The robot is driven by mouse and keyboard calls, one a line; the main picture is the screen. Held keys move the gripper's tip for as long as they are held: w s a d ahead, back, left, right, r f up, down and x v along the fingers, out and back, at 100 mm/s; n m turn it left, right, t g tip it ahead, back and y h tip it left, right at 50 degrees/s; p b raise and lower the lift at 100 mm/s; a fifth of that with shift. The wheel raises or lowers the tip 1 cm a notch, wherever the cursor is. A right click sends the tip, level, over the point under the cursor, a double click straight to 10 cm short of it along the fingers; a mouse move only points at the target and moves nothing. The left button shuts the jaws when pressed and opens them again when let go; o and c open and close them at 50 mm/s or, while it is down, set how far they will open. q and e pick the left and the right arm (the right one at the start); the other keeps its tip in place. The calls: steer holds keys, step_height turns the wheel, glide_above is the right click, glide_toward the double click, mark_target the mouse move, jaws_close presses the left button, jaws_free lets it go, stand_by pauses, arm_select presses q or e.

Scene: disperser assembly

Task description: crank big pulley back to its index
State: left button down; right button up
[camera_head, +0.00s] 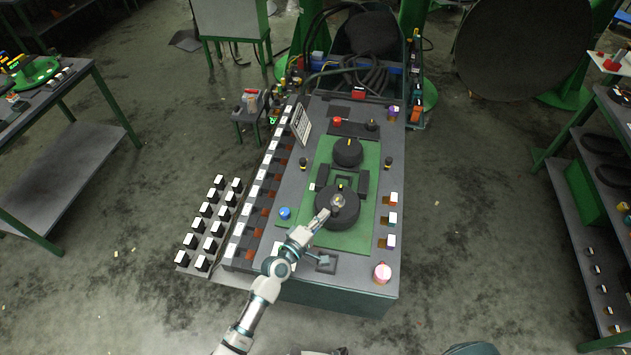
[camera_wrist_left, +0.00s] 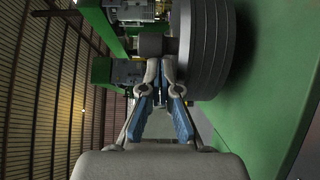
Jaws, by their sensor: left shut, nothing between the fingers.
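The big pulley (camera_head: 341,210) is a dark round disc at the near end of the green plate on the workbench. A smaller dark pulley (camera_head: 347,152) sits at the far end of that plate. My left gripper (camera_head: 323,215) is at the near left edge of the big pulley, shut and empty. In the left wrist view the left gripper (camera_wrist_left: 163,72) has its fingertips beside the grooved rim of the big pulley (camera_wrist_left: 212,50), close to a dark cylindrical piece (camera_wrist_left: 152,44). I cannot tell whether they touch. The right gripper is not in view.
White-capped blocks (camera_head: 250,210) line the bench's left side. Side tables (camera_head: 75,160) stand apart, with open floor between.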

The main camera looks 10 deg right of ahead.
arm_select(q)
steer(key=shift+s+d, duration=0.3)
steer(key=shift+d, duration=0.2)
steer(key=shift+s+d, duration=0.3)
steer(key=shift+d, duration=0.2)
steer(key=shift+a+f, duration=0.1)
steer(key=shift+a, duration=0.05)
